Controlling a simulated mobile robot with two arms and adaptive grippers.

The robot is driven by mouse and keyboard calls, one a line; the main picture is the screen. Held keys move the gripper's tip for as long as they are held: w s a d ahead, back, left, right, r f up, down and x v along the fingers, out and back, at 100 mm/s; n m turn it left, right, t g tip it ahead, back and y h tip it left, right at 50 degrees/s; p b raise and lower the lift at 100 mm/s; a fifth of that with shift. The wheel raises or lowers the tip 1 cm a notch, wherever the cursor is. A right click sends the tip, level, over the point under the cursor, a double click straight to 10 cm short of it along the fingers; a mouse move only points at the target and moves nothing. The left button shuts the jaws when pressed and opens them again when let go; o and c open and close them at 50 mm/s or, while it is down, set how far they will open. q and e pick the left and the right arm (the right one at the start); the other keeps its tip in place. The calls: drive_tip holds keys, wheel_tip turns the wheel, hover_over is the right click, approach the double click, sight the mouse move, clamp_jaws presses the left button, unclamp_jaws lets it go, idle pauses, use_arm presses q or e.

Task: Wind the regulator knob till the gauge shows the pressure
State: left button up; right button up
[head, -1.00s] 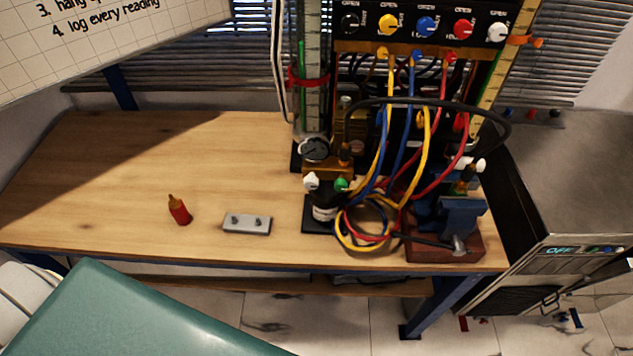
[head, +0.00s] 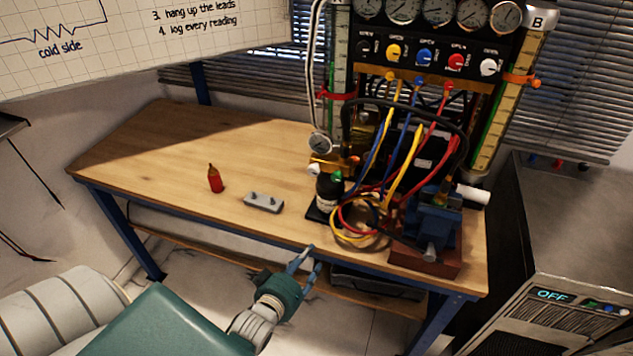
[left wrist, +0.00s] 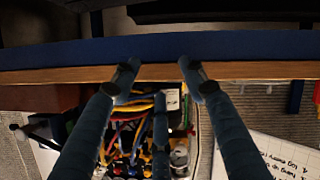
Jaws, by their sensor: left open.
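A small round gauge (head: 319,143) with a pale dial sits on a brass fitting (head: 333,163) at the rig's lower left. Its needle is too small to read. Below the fitting is a black rounded part with a white label (head: 328,190), which looks like the regulator knob; white and green pieces sit at its top. My left gripper (head: 305,256) is open and empty, in front of the bench's front edge and apart from the regulator. In the left wrist view its spread fingers (left wrist: 158,82) show against the bench edge, with coloured hoses beyond. My right gripper is not in view.
Yellow, blue and red hoses (head: 385,190) loop beside the regulator. A blue vise (head: 432,222) stands at their right. The bench's left side is clear.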

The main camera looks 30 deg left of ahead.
use_arm(q)
wheel_tip(320, 180, up, 11)
drive_tip(key=w+a+n+t, duration=0.2)
drive_tip(key=a, duration=0.1)
drive_tip(key=t+y, duration=0.2)
approach(312, 173)
drive_tip(key=shift+n, duration=0.3)
drive_tip(key=p+x, duration=0.2)
drive_tip(key=x, duration=0.6)
drive_tip(key=shift+w+r+p, duration=0.15)
drive_tip(key=shift+w+p, duration=0.1)
drive_tip(key=shift+p, duration=0.15)
drive_tip(key=shift+w+a, duration=0.15)
drive_tip(key=shift+w, duration=0.4)
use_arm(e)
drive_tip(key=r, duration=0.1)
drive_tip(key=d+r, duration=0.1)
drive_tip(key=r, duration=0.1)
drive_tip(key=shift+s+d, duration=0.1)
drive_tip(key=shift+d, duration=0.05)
use_arm(q)
clamp_jaws()
